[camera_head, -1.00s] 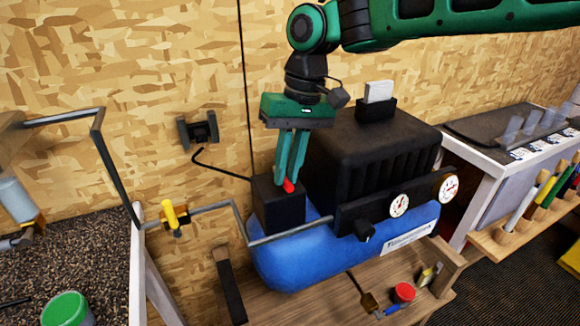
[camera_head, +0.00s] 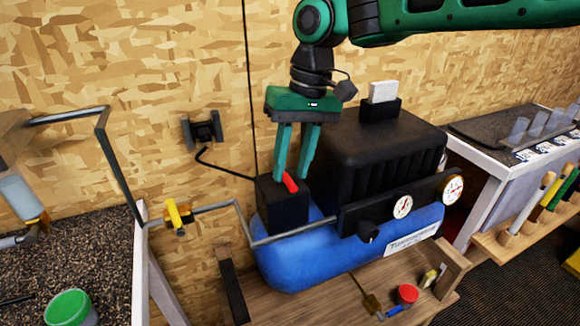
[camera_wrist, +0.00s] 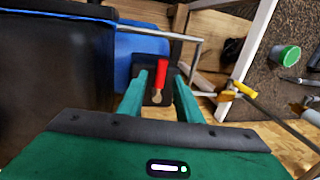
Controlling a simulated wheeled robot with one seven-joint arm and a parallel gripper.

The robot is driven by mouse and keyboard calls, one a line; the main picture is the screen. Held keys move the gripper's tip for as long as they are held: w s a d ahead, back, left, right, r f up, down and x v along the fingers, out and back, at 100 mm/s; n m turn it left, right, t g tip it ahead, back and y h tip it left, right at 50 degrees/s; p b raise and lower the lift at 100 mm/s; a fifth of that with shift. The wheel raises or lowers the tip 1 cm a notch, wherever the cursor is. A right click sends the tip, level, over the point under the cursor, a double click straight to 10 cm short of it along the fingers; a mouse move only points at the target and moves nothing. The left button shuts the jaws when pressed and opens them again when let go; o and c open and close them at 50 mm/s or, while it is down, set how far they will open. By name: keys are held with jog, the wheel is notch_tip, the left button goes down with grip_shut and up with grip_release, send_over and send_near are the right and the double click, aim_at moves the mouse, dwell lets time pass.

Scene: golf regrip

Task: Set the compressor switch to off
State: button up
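The compressor has a blue tank (camera_head: 300,262) and a black ribbed motor cover (camera_head: 375,150). The compressor switch is a red lever (camera_head: 290,183) on top of a black switch box (camera_head: 283,208) at the tank's left end. In the wrist view the red lever (camera_wrist: 161,75) stands out from a small round pivot, between my fingers. My gripper (camera_head: 292,178) points down over the box, its green fingers apart on either side of the lever. In the wrist view my gripper (camera_wrist: 160,88) shows clear gaps between both fingers and the lever.
A bent grey pipe (camera_head: 290,235) with a yellow-handled valve (camera_head: 174,214) runs left of the tank. Two gauges (camera_head: 403,207) and a black knob (camera_head: 368,232) sit on the front. A wooden bench (camera_head: 320,300) is below. The chipboard wall is close behind.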

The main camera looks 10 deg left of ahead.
notch_tip(320, 180, up, 10)
jog(key=w+d, duration=0.1)
jog(key=shift+d+f, duration=0.15)
jog(key=shift+d, duration=0.2)
jog(key=shift+w, duration=0.1)
